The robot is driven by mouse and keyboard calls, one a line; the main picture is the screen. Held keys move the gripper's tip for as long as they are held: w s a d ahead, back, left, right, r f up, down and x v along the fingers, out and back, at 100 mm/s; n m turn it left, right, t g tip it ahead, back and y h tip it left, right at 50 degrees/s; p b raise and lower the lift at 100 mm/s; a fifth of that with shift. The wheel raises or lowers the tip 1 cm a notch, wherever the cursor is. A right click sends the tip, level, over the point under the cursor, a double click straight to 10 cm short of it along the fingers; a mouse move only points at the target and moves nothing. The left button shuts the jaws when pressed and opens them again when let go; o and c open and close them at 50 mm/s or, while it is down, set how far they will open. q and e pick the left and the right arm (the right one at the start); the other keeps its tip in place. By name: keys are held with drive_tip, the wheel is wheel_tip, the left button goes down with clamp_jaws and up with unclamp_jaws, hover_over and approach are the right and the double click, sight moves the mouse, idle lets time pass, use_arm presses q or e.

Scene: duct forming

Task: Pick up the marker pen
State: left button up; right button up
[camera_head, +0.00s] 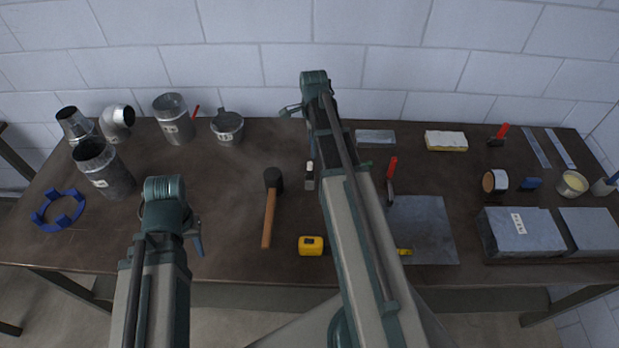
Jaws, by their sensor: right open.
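I cannot make out the marker pen for certain. A small dark and white upright object (310,176) stands mid-table, just left of my right arm, too small to identify. My right arm reaches across the table, and its gripper (291,109) is near the back edge by the wall, open and seemingly empty. My left gripper (197,244) is over the front left of the table, mostly hidden behind its wrist, so its jaws are unclear. My right arm hides part of the middle of the table.
A hammer (269,212) and yellow tape measure (311,246) lie mid-table. Metal duct pieces (105,169) and a blue ring (58,211) are at left. A sheet metal plate (425,229), red-handled tool (391,180) and grey blocks (522,232) are at right.

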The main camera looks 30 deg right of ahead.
sight(310, 163)
wheel_tip(310, 163, down, 6)
drive_tip(key=b, duration=0.4)
drive_tip(key=shift+b, duration=0.4)
drive_tip(key=shift+r, duration=0.1)
drive_tip(key=f+b, duration=0.5)
drive_tip(key=shift+w+a+f, duration=0.15)
drive_tip(key=shift+w+a, duration=0.1)
drive_tip(key=shift+a, duration=0.15)
clamp_jaws()
